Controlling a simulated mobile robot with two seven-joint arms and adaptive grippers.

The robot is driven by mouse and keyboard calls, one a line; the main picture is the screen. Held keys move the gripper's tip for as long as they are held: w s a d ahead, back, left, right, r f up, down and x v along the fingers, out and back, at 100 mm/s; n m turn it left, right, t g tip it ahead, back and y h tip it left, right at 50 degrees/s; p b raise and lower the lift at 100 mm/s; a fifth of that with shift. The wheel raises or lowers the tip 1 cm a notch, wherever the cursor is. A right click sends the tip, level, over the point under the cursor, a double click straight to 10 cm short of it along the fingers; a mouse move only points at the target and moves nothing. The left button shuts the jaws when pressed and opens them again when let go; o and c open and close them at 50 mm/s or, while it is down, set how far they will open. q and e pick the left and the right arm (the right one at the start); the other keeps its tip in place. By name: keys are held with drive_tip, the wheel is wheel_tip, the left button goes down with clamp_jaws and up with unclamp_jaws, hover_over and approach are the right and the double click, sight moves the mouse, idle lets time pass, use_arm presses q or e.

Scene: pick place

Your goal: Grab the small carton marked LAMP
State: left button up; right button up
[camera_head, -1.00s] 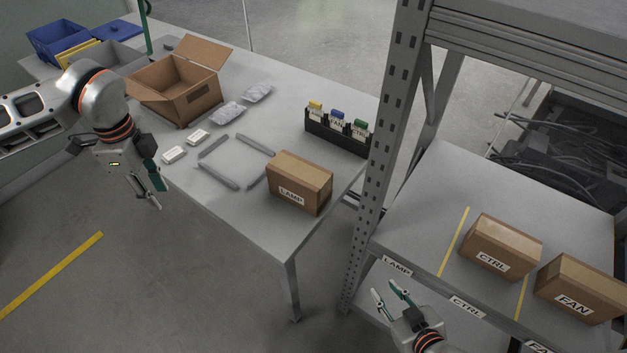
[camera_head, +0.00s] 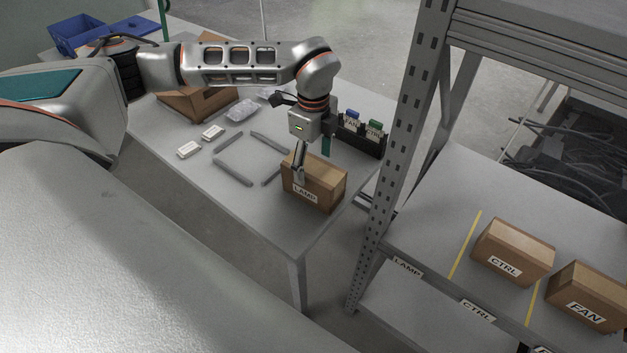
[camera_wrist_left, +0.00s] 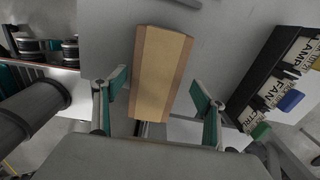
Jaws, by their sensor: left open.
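The small brown carton marked LAMP (camera_head: 326,188) stands on the grey table near its front right corner, label facing the front. My left gripper (camera_head: 313,167) is open just above the carton, one finger on its near side and the other towards its far side. In the left wrist view, the carton (camera_wrist_left: 160,70) lies between the two spread fingers of my left gripper (camera_wrist_left: 158,85), with a gap showing on each side. Whether a finger touches it I cannot tell. My right gripper is out of view.
A black holder (camera_head: 362,139) with labelled cards stands behind the carton. Grey bars (camera_head: 232,173) frame an area to its left. An open box (camera_head: 195,101) stands further back. A shelf upright (camera_head: 405,130) rises at right; cartons marked CTRL (camera_head: 512,250) and FAN (camera_head: 588,296) sit on the shelf.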

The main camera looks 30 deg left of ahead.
use_arm(q)
drive_tip(key=f, duration=0.4)
drive_tip(key=shift+s+d+f, duration=0.2)
drive_tip(key=shift+s, duration=0.2)
drive_tip(key=shift+f, duration=0.45)
drive_tip(key=shift+w+r, duration=0.1)
drive_tip(key=c, duration=1.6)
